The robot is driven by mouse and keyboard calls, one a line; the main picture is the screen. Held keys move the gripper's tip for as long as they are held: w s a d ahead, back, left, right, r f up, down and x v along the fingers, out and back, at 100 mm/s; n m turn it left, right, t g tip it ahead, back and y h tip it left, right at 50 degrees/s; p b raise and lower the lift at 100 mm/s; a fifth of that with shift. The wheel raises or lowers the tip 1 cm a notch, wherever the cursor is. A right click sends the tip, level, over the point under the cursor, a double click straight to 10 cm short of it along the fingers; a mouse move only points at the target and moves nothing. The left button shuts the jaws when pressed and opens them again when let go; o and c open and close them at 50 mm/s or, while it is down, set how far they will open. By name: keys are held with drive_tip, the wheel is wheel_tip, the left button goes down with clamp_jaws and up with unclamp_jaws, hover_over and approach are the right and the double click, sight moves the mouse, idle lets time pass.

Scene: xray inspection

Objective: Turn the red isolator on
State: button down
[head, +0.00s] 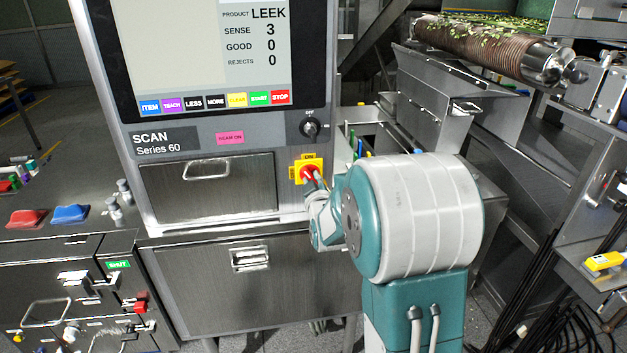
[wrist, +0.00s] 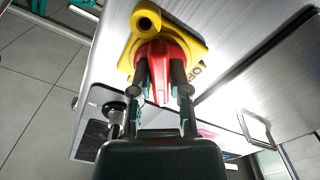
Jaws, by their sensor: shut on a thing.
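The red isolator (head: 307,174) is a red rotary handle on a yellow plate (head: 296,171), on the front of the scan machine under the black knob. In the wrist view the red handle (wrist: 162,62) shows close up, with the yellow plate (wrist: 189,27) behind it and a yellow ring at the plate's corner. My gripper (wrist: 165,82) is shut on the red handle, one finger on each side of it. In the head view my gripper (head: 316,184) reaches the handle from the lower right, and my arm hides part of it. The handle's exact setting is hard to read.
A black rotary knob (head: 311,127) sits above the isolator. A screen with coloured buttons (head: 216,100) and a pink label (head: 230,137) are to its upper left. A drawer (head: 208,186) is to the left. A steel hopper (head: 434,95) and roller stand at the right.

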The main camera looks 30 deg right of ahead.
drive_tip(key=m, duration=0.4)
drive_tip(key=shift+w+a+r, duration=0.1)
drive_tip(key=shift+a, duration=0.05)
drive_tip(key=shift+r+m, duration=0.1)
drive_tip(key=shift+m, duration=1.3)
drive_tip(key=c, duration=0.6)
unclamp_jaws()
drive_tip(key=v, duration=1.2)
